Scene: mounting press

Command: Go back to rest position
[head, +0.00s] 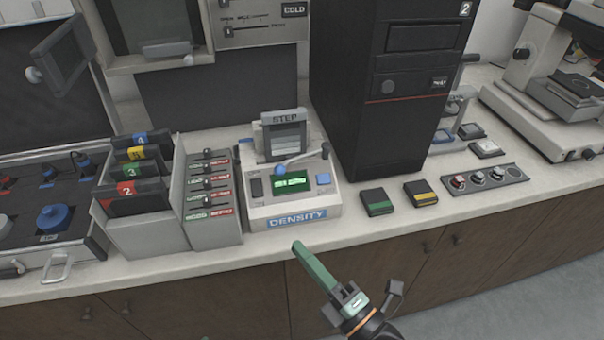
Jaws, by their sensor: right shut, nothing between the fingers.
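My right gripper (299,250) comes in from the bottom, its green fingers together and empty. Its tip points up and left, in front of the counter's front edge and below the density meter (293,208) in the picture. It appears clear of the counter and touches nothing that I can see. My left gripper is outside the picture.
The counter (370,237) bears a holder of numbered cartridges (140,235), a rack of labelled slides (215,238), small dark boxes (377,202), a knob panel (485,180), a black tower (385,120) and a microscope (560,95). Floor shows at lower right.

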